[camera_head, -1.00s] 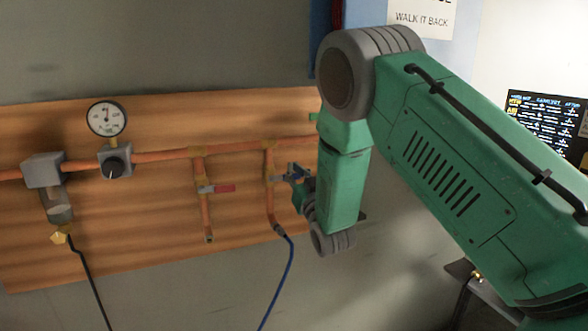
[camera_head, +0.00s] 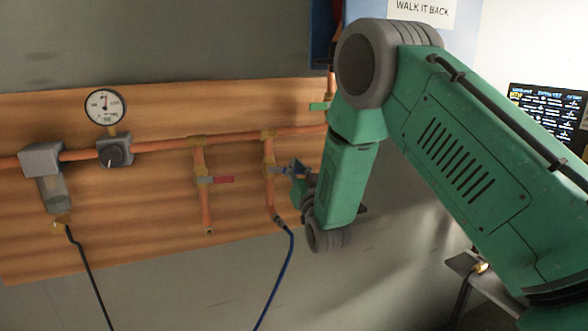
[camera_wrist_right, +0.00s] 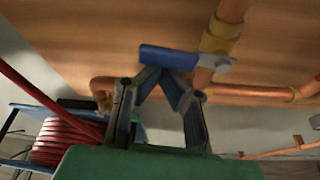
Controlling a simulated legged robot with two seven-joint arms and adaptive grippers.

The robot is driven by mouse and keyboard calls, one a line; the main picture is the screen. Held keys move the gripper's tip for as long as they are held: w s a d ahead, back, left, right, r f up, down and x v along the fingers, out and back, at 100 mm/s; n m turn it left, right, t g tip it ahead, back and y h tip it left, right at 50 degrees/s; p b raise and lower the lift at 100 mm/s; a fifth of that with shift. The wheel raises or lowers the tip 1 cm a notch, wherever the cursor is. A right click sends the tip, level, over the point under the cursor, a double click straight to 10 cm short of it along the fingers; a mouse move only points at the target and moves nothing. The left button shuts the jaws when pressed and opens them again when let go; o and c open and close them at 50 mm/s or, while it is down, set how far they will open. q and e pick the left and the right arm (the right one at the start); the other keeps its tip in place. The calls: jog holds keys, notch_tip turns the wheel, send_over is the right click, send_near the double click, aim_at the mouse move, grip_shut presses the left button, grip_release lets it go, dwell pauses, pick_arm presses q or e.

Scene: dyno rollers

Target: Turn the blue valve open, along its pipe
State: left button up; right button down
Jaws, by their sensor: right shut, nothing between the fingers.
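The blue valve (camera_head: 280,170) sits on a short vertical copper drop pipe (camera_head: 269,195). Its handle sticks out sideways, across its pipe. The blue handle (camera_wrist_right: 168,58) also shows in the right wrist view, reaching left from the brass and copper pipe. My right gripper (camera_head: 296,171) is at the handle's free end, partly hidden by my own arm. In the wrist view the gripper (camera_wrist_right: 168,73) has its fingertips together right at the handle's lower edge, with nothing between them. I cannot tell whether they touch it. My left gripper is out of view.
A gauge (camera_head: 105,106), a regulator knob (camera_head: 114,156) and a filter (camera_head: 42,160) are further left. A blue hose (camera_head: 280,275) hangs below. A red hose reel (camera_wrist_right: 65,143) shows in the wrist view.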

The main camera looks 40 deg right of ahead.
notch_tip(320, 180, down, 6)
jog(key=a+m+g+h+b, duration=0.3)
jog(key=m+g+b, duration=0.2)
jog(key=m+b, duration=0.6)
jog(key=shift+w+m, duration=0.35)
jog(key=shift+m, duration=2.95)
jog(key=shift+f, duration=0.1)
jog(key=shift+w, duration=0.1)
